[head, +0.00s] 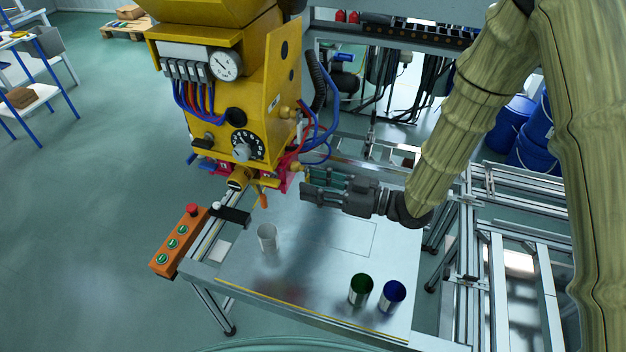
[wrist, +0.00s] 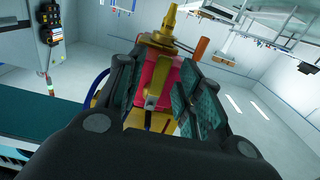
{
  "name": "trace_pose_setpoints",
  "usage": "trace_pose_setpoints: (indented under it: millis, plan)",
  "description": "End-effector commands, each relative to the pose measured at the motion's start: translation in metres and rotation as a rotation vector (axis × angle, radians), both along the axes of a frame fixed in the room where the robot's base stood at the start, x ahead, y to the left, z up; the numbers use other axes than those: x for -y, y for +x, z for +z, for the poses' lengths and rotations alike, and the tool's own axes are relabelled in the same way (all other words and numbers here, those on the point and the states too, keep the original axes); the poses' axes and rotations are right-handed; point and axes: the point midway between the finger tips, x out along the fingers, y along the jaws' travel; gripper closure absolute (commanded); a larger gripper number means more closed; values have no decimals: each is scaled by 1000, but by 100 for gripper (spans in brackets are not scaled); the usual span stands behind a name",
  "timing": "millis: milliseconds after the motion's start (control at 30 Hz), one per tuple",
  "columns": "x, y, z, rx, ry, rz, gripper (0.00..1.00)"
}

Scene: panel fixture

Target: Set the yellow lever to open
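A yellow machine (head: 235,110) stands at the back left of the table. At its lower front is a brass-yellow fitting (head: 239,178), which shows beyond the fingers in the wrist view (wrist: 165,28). A short orange handle (head: 263,200) hangs beside it and shows in the wrist view (wrist: 201,47). A red-pink block (head: 290,182) lies in front of my gripper and shows between the fingers in the wrist view (wrist: 155,78). I cannot tell which yellow part is the lever, or its setting. My gripper (head: 304,184) is open, pointing left; contact is unclear.
On the table (head: 345,237) stand a clear cup (head: 267,238), a green cup (head: 361,289) and a blue cup (head: 392,295). An orange button box (head: 179,242) is at the left edge. Blue and red hoses hang close above my gripper. The table's middle is clear.

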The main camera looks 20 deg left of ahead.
Motion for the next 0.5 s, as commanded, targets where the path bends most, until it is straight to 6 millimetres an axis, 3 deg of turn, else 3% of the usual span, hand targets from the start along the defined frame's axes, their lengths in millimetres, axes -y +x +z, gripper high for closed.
trace_pose_setpoints:
  millis: [367,500]
  plan:
    - [-5,0,0,0,0,-1,64]
    - [-5,0,0,0,1,-1,86]
